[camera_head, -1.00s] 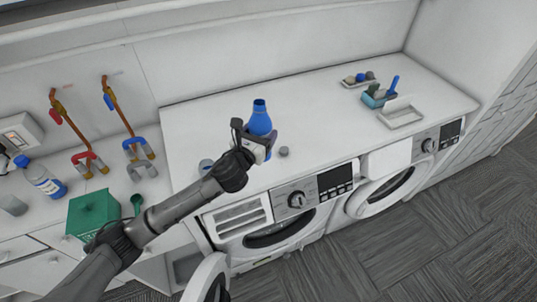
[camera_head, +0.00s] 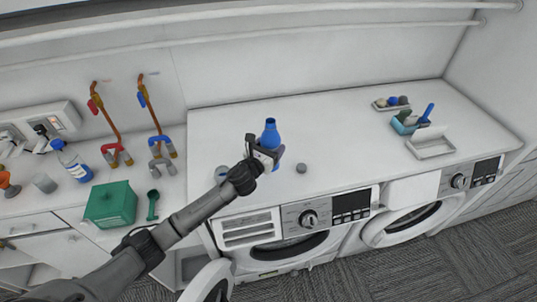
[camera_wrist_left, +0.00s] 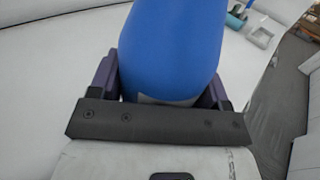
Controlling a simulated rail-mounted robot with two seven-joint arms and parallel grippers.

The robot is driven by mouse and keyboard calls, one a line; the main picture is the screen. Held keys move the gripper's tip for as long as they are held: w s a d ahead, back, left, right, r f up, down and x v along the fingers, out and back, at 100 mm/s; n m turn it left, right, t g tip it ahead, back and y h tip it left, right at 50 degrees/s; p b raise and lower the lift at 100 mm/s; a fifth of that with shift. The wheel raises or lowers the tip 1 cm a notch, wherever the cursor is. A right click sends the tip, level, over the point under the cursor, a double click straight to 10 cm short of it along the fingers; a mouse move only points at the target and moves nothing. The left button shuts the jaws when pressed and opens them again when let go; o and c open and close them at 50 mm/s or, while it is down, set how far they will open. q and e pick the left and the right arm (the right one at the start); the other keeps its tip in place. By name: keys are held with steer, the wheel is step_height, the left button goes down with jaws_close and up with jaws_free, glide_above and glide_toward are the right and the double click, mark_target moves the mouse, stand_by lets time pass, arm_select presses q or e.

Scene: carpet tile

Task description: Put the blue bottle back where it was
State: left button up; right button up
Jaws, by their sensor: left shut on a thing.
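The blue bottle (camera_head: 270,133) is upright over the white top above the washing machines, in the head view. My left gripper (camera_head: 268,154) is shut on its lower part. In the left wrist view the blue bottle (camera_wrist_left: 172,45) fills the middle, between the two fingers of my left gripper (camera_wrist_left: 165,80). I cannot tell whether the bottle's base touches the white top. My right gripper is not in view.
A green box (camera_head: 110,204) and a blue-and-white bottle (camera_head: 73,163) stand on the left counter. The white top behind the bottle is clear.

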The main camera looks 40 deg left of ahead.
arm_select(q)
steer(key=shift+w+a+f, duration=0.1)
steer(key=shift+a+f, duration=0.1)
steer(key=shift+a, duration=0.25)
steer(key=shift+f, duration=2.05)
steer(key=shift+f+b, duration=0.15)
steer(key=shift+b, duration=0.2)
steer(key=o, duration=1.2)
steer(key=shift+o, duration=0.2)
steer(key=shift+r, duration=0.2)
steer(key=s+d, duration=0.1)
steer(key=s, duration=1.1)
steer(key=shift+d+b, duration=0.2)
steer(key=shift+b, duration=0.2)
